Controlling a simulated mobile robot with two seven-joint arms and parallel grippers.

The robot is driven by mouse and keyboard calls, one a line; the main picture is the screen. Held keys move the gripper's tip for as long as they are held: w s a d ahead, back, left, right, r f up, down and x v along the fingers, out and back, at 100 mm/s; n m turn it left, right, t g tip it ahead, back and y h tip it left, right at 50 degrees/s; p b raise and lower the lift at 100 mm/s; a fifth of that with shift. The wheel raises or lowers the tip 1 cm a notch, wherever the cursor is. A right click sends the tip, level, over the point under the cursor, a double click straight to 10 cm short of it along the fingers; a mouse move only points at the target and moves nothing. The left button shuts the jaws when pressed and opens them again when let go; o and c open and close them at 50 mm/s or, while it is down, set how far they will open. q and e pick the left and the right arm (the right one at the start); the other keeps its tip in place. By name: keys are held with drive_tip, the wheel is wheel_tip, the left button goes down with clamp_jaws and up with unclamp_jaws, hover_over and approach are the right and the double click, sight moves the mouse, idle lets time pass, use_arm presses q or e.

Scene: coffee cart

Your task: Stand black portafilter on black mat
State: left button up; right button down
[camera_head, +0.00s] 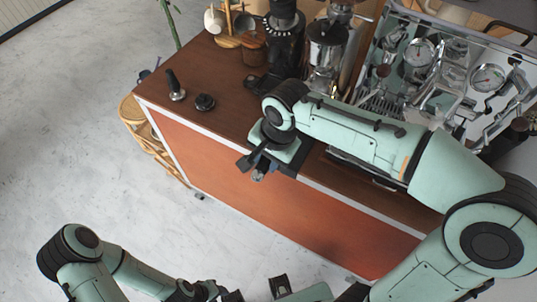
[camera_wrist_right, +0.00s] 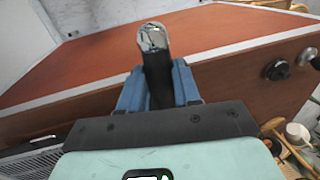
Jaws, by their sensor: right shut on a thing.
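My right gripper (camera_head: 257,168) hangs just off the front edge of the brown counter. In the right wrist view its blue fingers (camera_wrist_right: 158,88) are shut on the black handle of the portafilter (camera_wrist_right: 157,78), whose silvery metal end points away from the gripper. In the head view the portafilter is mostly hidden by the gripper. A flat black piece, perhaps the black mat (camera_head: 256,84), lies on the counter beside the grinder, partly hidden by my right arm. My left gripper (camera_head: 226,292) is at the bottom edge, partly cut off; its fingers are unclear.
The grinder (camera_head: 325,47) and the espresso machine (camera_head: 440,70) are at the back. The counter (camera_head: 222,122) is bare around the tools' right. A wooden stool (camera_head: 140,125) stands left.

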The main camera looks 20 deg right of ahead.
drive_tip(key=shift+r, duration=0.1)
drive_tip(key=shift+r+p, duration=0.85)
drive_tip(key=shift+r, duration=0.4)
drive_tip(key=shift+s+a, duration=0.35)
drive_tip(key=shift+a, duration=0.1)
drive_tip(key=shift+s+a+b, duration=0.55)
drive_tip(key=shift+s+a, duration=0.75)
drive_tip(key=shift+a, duration=0.2)
use_arm(q)
drive_tip(key=shift+s+f+b, duration=0.15)
drive_tip(key=shift+f+b, duration=0.15)
drive_tip(key=shift+b, duration=0.25)
use_arm(e)
drive_tip(key=s+a, duration=0.5)
drive_tip(key=a, duration=0.1)
